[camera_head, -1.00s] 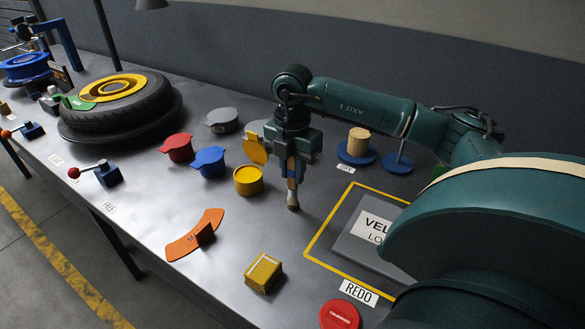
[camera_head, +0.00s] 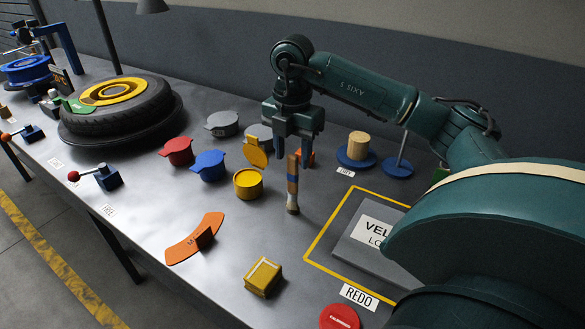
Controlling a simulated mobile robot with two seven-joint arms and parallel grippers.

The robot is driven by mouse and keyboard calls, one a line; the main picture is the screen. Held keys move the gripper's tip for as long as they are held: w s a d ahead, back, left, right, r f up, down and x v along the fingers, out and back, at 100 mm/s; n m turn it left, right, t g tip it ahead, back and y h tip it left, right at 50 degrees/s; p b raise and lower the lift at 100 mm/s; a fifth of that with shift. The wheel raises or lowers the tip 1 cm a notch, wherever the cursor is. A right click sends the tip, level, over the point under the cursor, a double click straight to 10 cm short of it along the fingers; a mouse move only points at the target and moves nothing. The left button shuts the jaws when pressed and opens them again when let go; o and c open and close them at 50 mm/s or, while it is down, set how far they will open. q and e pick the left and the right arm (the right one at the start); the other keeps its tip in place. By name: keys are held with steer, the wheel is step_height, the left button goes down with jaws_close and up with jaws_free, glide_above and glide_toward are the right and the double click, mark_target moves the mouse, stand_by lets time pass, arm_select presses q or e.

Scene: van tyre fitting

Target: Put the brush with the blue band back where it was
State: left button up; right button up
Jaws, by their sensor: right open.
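My left gripper is not in view.
A yellow open pot (camera_head: 248,183) is close left of the brush, with blue (camera_head: 209,165) and red (camera_head: 178,151) pots beyond. A yellow-outlined area holds a grey plate (camera_head: 360,235) at right. An orange curved piece (camera_head: 195,239) and yellow block (camera_head: 263,276) lie nearer.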

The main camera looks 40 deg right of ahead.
step_height(320, 180, up, 6)
steer(key=shift+r+p, duration=0.25)
steer(key=shift+p, duration=0.05)
stand_by(0.5)
